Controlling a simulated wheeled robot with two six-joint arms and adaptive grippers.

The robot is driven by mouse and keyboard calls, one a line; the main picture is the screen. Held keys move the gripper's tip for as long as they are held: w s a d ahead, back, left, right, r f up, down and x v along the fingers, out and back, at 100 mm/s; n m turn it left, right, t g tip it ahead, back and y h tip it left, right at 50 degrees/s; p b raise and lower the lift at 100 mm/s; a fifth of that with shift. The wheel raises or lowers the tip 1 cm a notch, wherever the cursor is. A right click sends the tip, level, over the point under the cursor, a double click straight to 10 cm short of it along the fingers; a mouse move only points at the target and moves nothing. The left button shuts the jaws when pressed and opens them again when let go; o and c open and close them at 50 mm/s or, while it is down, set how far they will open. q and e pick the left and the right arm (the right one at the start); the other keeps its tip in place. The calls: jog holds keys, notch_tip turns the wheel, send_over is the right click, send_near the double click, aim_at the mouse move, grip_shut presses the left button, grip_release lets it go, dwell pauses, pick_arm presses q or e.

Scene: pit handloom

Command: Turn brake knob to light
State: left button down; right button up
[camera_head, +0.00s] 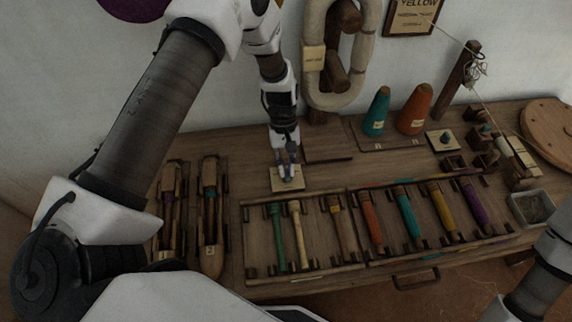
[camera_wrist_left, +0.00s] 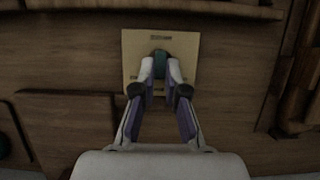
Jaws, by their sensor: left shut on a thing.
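The brake knob (camera_wrist_left: 160,62) is a small teal knob on a square beige plate (camera_wrist_left: 133,52) in the left wrist view. In the head view the plate (camera_head: 298,184) lies on the wooden bench, and the knob is mostly hidden by the fingers. My left gripper (camera_head: 288,170) points down over the plate and is shut on the knob. Its fingers (camera_wrist_left: 160,80) lie on both sides of the knob in the left wrist view. Any marks by the knob are too small to read. My right gripper is out of view.
Racks of coloured bobbins (camera_head: 407,217) fill the bench front. Two shuttles (camera_head: 211,230) lie at the left. Teal (camera_head: 376,112) and orange (camera_head: 414,110) cones stand at the back. Another knob plate (camera_head: 441,146) is at the right. A grey tray (camera_head: 532,208) sits at the right.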

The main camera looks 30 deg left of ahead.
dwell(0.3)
pick_arm(q)
jog(key=c, duration=1.2)
grip_release()
jog(key=v, duration=0.7)
jog(key=shift+w+r, duration=0.1)
jog(key=shift+r, duration=0.1)
jog(key=shift+f, duration=0.1)
